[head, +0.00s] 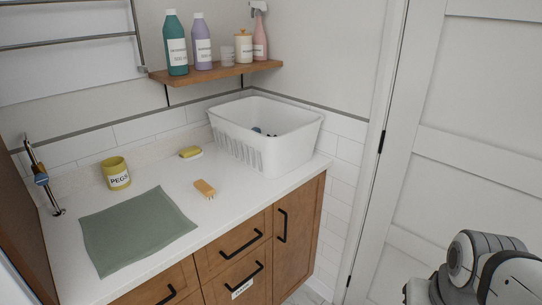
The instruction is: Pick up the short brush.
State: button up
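A short brush (205,188) with a tan wooden back lies on the white counter (233,199), between the green cloth and the white basket. Pale bristles show at its lower edge. Nothing touches it. Part of my arm shows at the bottom right, in front of the white door and well away from the counter. My gripper is not in view.
A green cloth (135,228), a yellow pegs cup (116,174) and a yellow-green sponge-like item (190,152) lie near the brush. A white basket (267,134) stands at the back right. A wooden shelf (218,71) with bottles hangs above. The counter's front edge is clear.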

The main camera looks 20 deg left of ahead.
aim_at(203, 189)
jog(key=u, duration=0.5)
jog(key=i, duration=1.3)
jog(key=u, duration=1.25)
jog(key=i, duration=0.5)
jog(key=u, duration=0.25)
jog(key=k, duration=0.9)
jog(key=u, duration=0.15)
jog(key=i, duration=0.9)
jog(key=z, duration=0.05)
